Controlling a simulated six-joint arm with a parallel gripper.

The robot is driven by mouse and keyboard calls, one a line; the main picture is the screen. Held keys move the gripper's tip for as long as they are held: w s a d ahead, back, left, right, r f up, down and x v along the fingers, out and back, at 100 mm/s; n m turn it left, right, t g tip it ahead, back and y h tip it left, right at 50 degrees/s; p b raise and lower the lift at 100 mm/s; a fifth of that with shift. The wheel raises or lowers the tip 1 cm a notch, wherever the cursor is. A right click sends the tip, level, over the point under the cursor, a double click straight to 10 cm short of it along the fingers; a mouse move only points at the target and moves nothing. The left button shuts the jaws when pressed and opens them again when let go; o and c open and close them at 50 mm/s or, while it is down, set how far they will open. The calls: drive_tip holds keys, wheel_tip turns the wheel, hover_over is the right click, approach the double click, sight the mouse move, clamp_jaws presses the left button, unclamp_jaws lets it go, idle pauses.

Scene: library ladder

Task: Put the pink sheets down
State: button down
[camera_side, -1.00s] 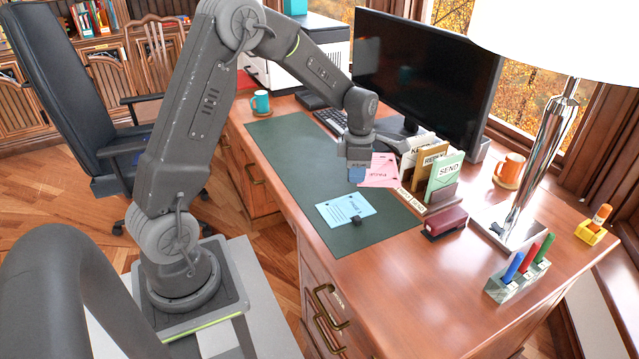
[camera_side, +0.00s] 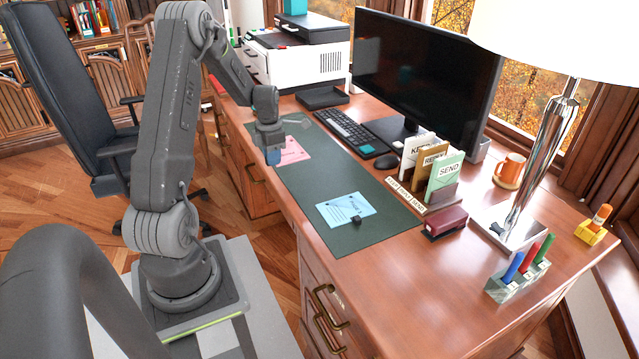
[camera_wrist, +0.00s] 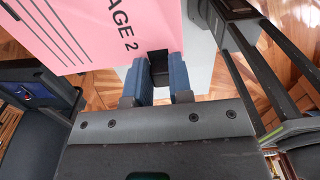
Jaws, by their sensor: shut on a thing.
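The pink sheets (camera_side: 293,151) show beside my gripper (camera_side: 273,156) at the far left end of the green desk mat (camera_side: 345,192). In the wrist view the pink sheets (camera_wrist: 85,30) carry printed lines and the words "AGE 2". My gripper (camera_wrist: 160,70) is shut on a small black piece at the sheets' edge, which looks like a clip. I cannot tell whether the sheets touch the mat or hang just above it. Part of them is hidden behind the gripper in the side view.
A blue sheet (camera_side: 345,209) with a black clip lies on the mat's near part. The keyboard (camera_side: 350,130), the monitor (camera_side: 425,75) and the letter sorter (camera_side: 433,175) stand along the mat's right side. A white printer (camera_side: 300,62) stands behind. The mat's middle is clear.

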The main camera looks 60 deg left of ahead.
drive_tip(key=shift+w+f, duration=0.2)
drive_tip(key=shift+f, duration=0.25)
hover_over(314, 195)
wheel_tip(314, 195, down, 7)
drive_tip(key=shift+r, duration=0.1)
drive_tip(key=shift+w+f, duration=0.1)
drive_tip(key=shift+f, duration=1.9)
drive_tip(key=shift+f, duration=0.15)
drive_tip(key=c, duration=1)
unclamp_jaws()
